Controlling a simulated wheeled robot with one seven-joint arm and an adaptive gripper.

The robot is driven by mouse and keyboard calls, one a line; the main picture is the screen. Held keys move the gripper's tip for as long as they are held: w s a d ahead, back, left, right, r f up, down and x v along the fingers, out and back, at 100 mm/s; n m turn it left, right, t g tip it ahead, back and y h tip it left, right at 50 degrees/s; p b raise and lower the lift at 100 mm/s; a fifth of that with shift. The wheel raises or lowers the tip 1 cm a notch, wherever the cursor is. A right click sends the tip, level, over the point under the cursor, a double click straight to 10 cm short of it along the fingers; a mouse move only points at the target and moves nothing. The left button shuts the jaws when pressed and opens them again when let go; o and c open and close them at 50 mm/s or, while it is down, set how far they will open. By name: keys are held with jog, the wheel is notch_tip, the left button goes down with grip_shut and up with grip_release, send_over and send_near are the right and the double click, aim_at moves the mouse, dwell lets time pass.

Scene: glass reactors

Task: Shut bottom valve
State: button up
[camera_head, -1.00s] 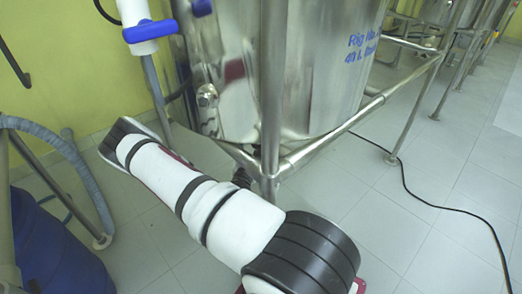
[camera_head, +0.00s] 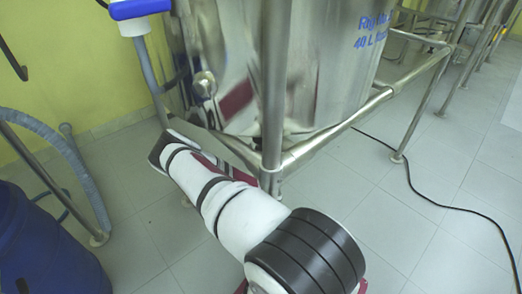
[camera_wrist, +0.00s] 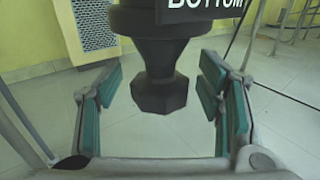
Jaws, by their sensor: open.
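In the wrist view the bottom valve (camera_wrist: 160,92) is a dark fitting with a faceted knob at its lower end. A black label above it (camera_wrist: 202,8) reads "BOTTOM". My gripper (camera_wrist: 162,105) is open, with one green-padded finger on the left of the knob and one on the right. There are visible gaps between the knob and both fingers. In the head view my arm reaches toward the underside of the steel vessel (camera_head: 330,75). The valve and my gripper are hidden there.
The vessel stands in a steel pipe frame (camera_head: 272,110) close to my arm. A white fitting with a blue handle (camera_head: 140,9) is at upper left. A blue drum (camera_head: 45,245) and a grey hose (camera_head: 70,160) are at left. A black cable (camera_head: 430,203) crosses the floor at right.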

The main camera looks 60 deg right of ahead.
jog(key=shift+w+d, duration=0.15)
jog(key=shift+d, duration=0.1)
jog(key=c, duration=1.2)
jog(key=shift+r, duration=0.1)
jog(key=shift+p, duration=0.4)
jog(key=n+t+y+p, duration=0.2)
jog(key=p, duration=0.1)
jog(key=shift+r, duration=0.15)
jog(key=shift+n+t+y+p, duration=1.3)
jog(key=shift+n+y+p, duration=0.1)
jog(key=shift+y, duration=0.6)
